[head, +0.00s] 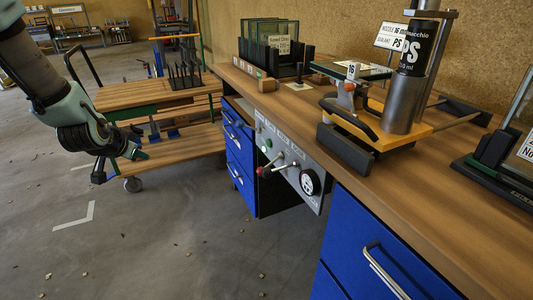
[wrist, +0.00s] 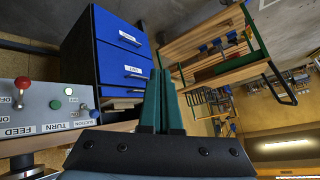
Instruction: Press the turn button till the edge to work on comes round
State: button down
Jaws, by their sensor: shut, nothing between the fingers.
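The control panel (head: 285,160) hangs on the front of the workbench in the head view. In the wrist view the panel (wrist: 45,110) is upside down at the left, with FEED, TURN and SUCTION labels. A green button (wrist: 56,104) sits by the TURN label, and a red knob (wrist: 24,83) is by FEED. A glass pane (head: 350,70) lies on a small stand on the bench; its marked edge cannot be made out. My gripper (head: 138,154) is left of the panel, well apart from it, over the cart side. Its fingers (wrist: 160,75) are shut and empty.
A wooden cart (head: 150,95) stands behind my gripper. Blue drawers (head: 240,160) flank the panel. A sealant tube (head: 418,45) on a metal post and a rack of glass panes (head: 270,38) stand on the bench. The floor between cart and bench is open.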

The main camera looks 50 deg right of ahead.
aim_at(269, 143)
jog(key=s+d+f+m+h+b, duration=0.1)
jog(key=s+d+f+m+h, duration=0.1)
jog(key=d, duration=0.6)
jog(key=s+d+f+m+h+b, duration=0.2)
jog(key=s+d+h, duration=0.1)
jog(key=d, duration=0.5)
jog(key=s+d+f+m+h+b, duration=0.2)
jog(key=s+d, duration=0.3)
jog(key=d, duration=0.3)
jog(key=shift+f+m+h, duration=0.4)
jog(key=shift+m+h, duration=0.1)
jog(key=shift+h, duration=0.3)
jog(key=shift+s, duration=0.1)
jog(key=s+d, duration=0.3)
jog(key=d, duration=0.5)
jog(key=shift+d, duration=0.1)
jog(key=shift+s+d+b, duration=0.2)
jog(key=shift+d+b, duration=0.15)
jog(key=shift+b, duration=0.05)
